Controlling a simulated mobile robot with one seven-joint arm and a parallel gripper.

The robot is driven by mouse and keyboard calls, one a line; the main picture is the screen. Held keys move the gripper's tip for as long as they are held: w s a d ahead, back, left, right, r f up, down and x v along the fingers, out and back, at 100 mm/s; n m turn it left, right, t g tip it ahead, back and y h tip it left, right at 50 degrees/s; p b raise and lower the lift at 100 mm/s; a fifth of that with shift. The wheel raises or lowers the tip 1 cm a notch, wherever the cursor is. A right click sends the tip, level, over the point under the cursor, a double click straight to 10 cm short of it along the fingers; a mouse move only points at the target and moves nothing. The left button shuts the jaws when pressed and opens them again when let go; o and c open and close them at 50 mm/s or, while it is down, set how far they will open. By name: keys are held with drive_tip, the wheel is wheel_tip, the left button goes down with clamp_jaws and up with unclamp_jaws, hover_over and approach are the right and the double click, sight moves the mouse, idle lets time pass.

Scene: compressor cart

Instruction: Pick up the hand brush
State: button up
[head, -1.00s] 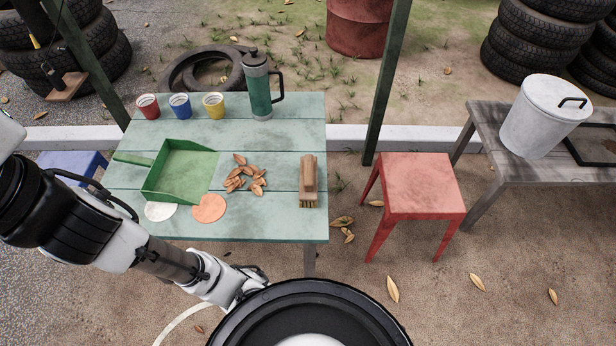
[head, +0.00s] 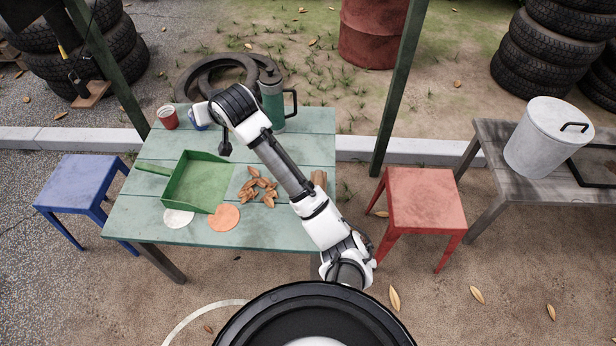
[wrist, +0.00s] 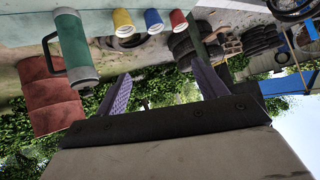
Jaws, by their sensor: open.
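The hand brush (head: 319,179) lies at the right side of the green table (head: 270,236). In the head view only the end of its wooden block shows; my arm crosses in front and hides the rest. The brush is not seen in the wrist view. My gripper (wrist: 163,86) is open and empty in the wrist view, its two fingers well apart. I cannot make out the fingers in the head view, where the arm reaches over the table.
A green dustpan (head: 199,184), dry leaves (head: 260,188), two discs, cups and a green flask (head: 272,103) are on the table. A red stool (head: 425,200) stands to the right, a blue stool (head: 78,184) to the left. A post (head: 400,90) rises behind.

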drive_tip(key=d+f+m+g+h+p, duration=0.1)
drive_tip(key=d+f+m+g+h, duration=0.1)
drive_tip(key=d+f, duration=0.35)
drive_tip(key=d+f+m+g+h, duration=0.1)
drive_tip(key=d+f+g+h, duration=0.15)
drive_tip(key=d, duration=0.65)
drive_tip(key=m+g+h+p, duration=0.1)
drive_tip(key=m+g+h, duration=0.1)
drive_tip(key=m+g, duration=0.1)
hover_over(318, 182)
wheel_tip(318, 182, down, 4)
drive_tip(key=shift+g, duration=0.25)
drive_tip(key=f+b, duration=0.1)
drive_tip(key=f, duration=0.1)
drive_tip(key=s+f+b, duration=0.1)
drive_tip(key=f+b, duration=0.1)
drive_tip(key=f, duration=0.1)
drive_tip(key=f+b, duration=0.1)
drive_tip(key=f, duration=0.2)
drive_tip(key=shift+s+f+b, duration=0.15)
drive_tip(key=shift+f+b, duration=0.05)
drive_tip(key=shift+b, duration=0.1)
drive_tip(key=shift+w+d+f, duration=0.1)
drive_tip(key=shift+w+f, duration=0.05)
drive_tip(key=shift+f, duration=1.3)
drive_tip(key=shift+w+f, duration=0.1)
drive_tip(key=shift+f, duration=1.35)
drive_tip(key=c, duration=1)
drive_tip(key=shift+r, duration=0.15)
